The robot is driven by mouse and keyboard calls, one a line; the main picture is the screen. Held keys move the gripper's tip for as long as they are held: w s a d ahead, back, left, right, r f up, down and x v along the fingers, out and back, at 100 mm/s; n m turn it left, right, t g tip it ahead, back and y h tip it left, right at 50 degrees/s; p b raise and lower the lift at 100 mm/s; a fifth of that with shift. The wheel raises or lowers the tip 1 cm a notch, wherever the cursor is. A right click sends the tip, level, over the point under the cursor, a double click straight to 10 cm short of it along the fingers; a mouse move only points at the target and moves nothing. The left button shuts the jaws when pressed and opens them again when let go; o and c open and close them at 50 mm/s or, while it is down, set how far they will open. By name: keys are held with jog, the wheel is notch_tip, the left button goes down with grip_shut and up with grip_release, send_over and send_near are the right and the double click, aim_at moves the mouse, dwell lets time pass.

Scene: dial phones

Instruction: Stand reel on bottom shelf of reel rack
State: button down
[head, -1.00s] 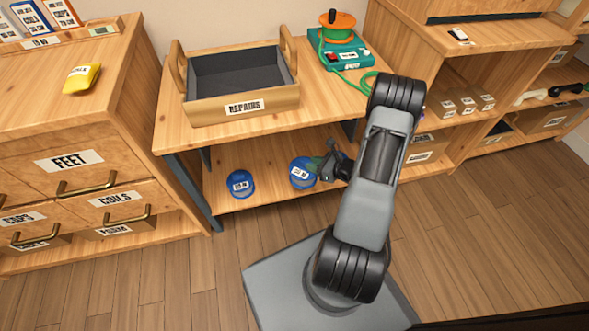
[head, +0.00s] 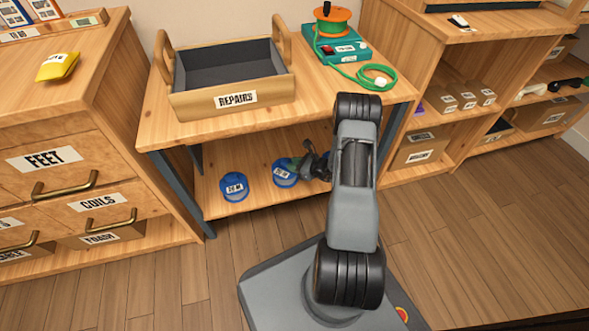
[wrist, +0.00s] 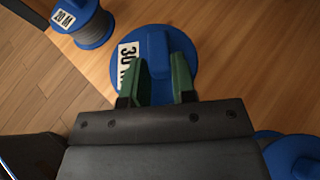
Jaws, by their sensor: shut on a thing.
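A blue reel labelled 30 M (wrist: 188,48) is in my gripper (wrist: 158,76); the green fingers are shut on its raised blue middle part. In the head view the held reel (head: 284,173) is at the lower shelf (head: 212,207) under the wooden bench, upright with its label facing out. I cannot tell if it touches the board. My gripper (head: 298,163) reaches it from the right. A second blue reel, labelled 20 M (wrist: 88,24), stands apart to its left; it also shows in the head view (head: 234,187).
More blue reel surface (wrist: 295,155) shows at the lower right of the wrist view. The bench top carries a REPAIRS tray (head: 236,99) and a teal device (head: 338,48) with an orange spool (head: 332,21). A steel-coloured leg (head: 180,192) bounds the shelf's left.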

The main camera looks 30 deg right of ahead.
jog(key=shift+f, duration=0.65)
jog(key=shift+f+b, duration=0.2)
jog(key=shift+b, duration=0.1)
jog(key=c, duration=0.9)
grip_release()
jog(key=shift+c, duration=0.2)
